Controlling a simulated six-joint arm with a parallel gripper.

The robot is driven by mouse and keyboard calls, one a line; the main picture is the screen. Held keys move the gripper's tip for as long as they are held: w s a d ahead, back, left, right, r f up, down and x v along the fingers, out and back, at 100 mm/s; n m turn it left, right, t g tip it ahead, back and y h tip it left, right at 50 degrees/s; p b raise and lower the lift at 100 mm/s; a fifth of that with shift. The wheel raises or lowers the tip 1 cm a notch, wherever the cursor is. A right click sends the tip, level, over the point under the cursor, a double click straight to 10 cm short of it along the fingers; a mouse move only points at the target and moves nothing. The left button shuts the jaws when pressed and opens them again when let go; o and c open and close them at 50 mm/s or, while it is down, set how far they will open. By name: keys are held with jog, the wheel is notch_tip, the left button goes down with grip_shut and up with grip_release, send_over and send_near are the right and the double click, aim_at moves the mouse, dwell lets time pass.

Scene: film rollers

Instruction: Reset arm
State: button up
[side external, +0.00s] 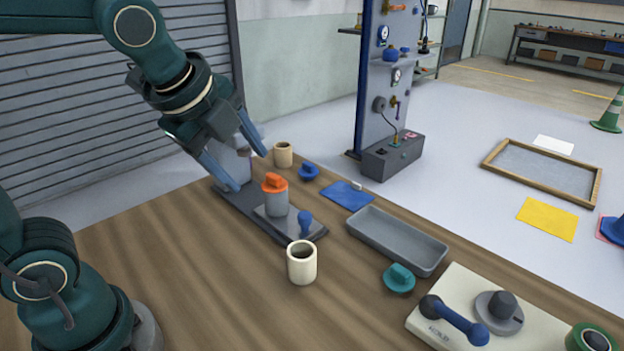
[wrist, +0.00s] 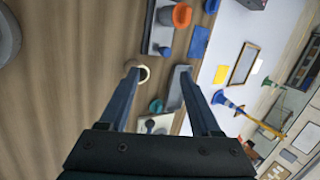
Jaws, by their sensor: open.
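My gripper (side external: 249,170) is open and empty, with two blue fingers apart, in the air above the back left of the wooden table. In the side view it is up and to the left of a grey cylinder (side external: 277,204) with an orange cap (side external: 274,182). The cylinder stands upright on a grey plate over a dark base. In the wrist view my gripper (wrist: 160,72) has its two fingers spread. A cream hollow cylinder (wrist: 144,74) shows by the left fingertip, and a grey tray (wrist: 176,92) shows partly hidden behind the right finger.
A cream cylinder (side external: 301,265) stands at the front and another (side external: 283,155) at the back. A long grey tray (side external: 375,237), a teal cap (side external: 399,279) and a beige device (side external: 540,330) with a blue handle lie to the right. The table's front left is clear.

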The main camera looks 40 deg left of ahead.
jog(key=s+d+f+n+h, duration=0.1)
jog(key=s+f+n, duration=0.3)
jog(key=n, duration=1.2)
jog(key=shift+s+d+h, duration=0.4)
jog(key=shift+s+d, duration=0.35)
jog(key=shift+s, duration=1.65)
jog(key=shift+f, duration=0.1)
